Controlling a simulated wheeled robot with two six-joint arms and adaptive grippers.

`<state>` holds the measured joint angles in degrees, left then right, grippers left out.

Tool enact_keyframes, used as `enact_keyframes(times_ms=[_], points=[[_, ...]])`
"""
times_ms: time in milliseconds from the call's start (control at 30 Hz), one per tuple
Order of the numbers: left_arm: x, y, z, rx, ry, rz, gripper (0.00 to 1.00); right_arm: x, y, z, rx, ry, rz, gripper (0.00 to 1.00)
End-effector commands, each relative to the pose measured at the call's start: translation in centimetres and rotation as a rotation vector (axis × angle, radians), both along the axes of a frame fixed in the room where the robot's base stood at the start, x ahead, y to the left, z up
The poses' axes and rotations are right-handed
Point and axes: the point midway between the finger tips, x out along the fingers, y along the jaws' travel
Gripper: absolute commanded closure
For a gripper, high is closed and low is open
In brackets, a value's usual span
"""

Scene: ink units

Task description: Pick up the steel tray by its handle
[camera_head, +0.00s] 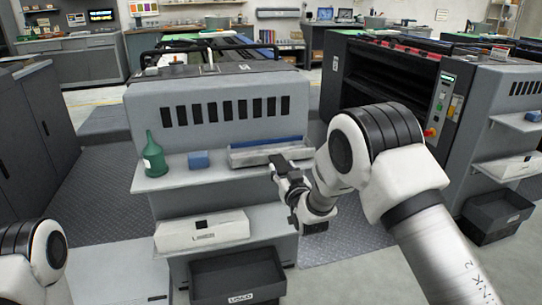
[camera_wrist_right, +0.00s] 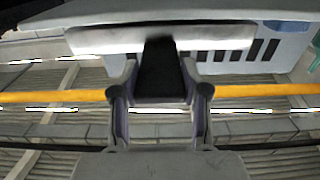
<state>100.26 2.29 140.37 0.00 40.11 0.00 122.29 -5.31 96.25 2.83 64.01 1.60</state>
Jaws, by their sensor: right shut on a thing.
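The steel tray (camera_head: 250,157) is a shallow silver tray at the right end of the grey machine's upper shelf. It looks level, and I cannot tell whether it touches the shelf. My right gripper (camera_head: 275,166) reaches its front edge from the right. In the right wrist view, the tray (camera_wrist_right: 100,41) spans the top. Its dark handle (camera_wrist_right: 160,72) sticks out between the two fingers of my right gripper (camera_wrist_right: 158,95), which is shut on it. My left gripper is out of view; only part of my left arm shows at lower left.
A green bottle (camera_head: 153,155) and a blue block (camera_head: 198,160) stand left of the tray on the shelf (camera_head: 175,183). A white box (camera_head: 203,232) sits on the lower shelf, above a dark bin (camera_head: 238,278). Another machine (camera_head: 385,80) stands behind right.

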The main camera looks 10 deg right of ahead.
Motion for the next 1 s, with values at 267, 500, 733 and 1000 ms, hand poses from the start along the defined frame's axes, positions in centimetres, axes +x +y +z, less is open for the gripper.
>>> enact_keyframes(times_ms=[267,500,733,1000], points=[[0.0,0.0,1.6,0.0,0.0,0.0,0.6,0.0,0.0,2.4,0.0,-0.002,0.0,1.0],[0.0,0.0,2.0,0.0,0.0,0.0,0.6,-0.3,0.0,2.9,0.0,-0.001,0.0,1.0],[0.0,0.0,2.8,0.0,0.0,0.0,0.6,-2.8,-0.1,3.6,0.0,0.0,0.0,1.0],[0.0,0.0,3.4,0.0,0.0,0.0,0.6,-6.0,-0.2,4.2,-0.001,0.0,0.001,1.0]])
